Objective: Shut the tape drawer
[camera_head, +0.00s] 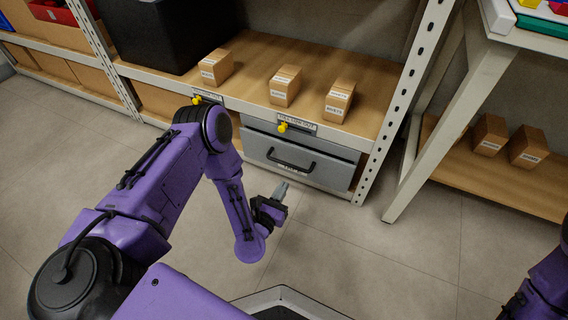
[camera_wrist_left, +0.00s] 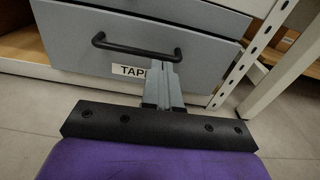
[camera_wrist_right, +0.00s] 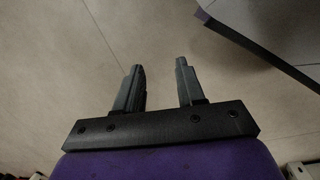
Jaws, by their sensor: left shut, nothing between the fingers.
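The tape drawer (camera_head: 265,150) is a grey drawer low in the shelf unit, with a black bar handle (camera_head: 291,163). Its front (camera_wrist_left: 85,55) fills much of the left wrist view, with a white label (camera_wrist_left: 128,71) reading "TAP", the rest hidden by my fingers. Its front looks a little forward of the grey panel above; how far is hard to tell. My left gripper (camera_head: 283,188) is shut and empty, its fingertips (camera_wrist_left: 165,64) just below the handle's right end; contact cannot be told. My right gripper (camera_wrist_right: 158,64) is open and empty above the floor.
Small cartons (camera_head: 285,86) and a black bin (camera_head: 165,30) stand on the shelf (camera_head: 250,60) above. A pale upright (camera_head: 385,130) borders the drawer on the right, with a table leg (camera_head: 430,150) beyond. The tiled floor in front is clear.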

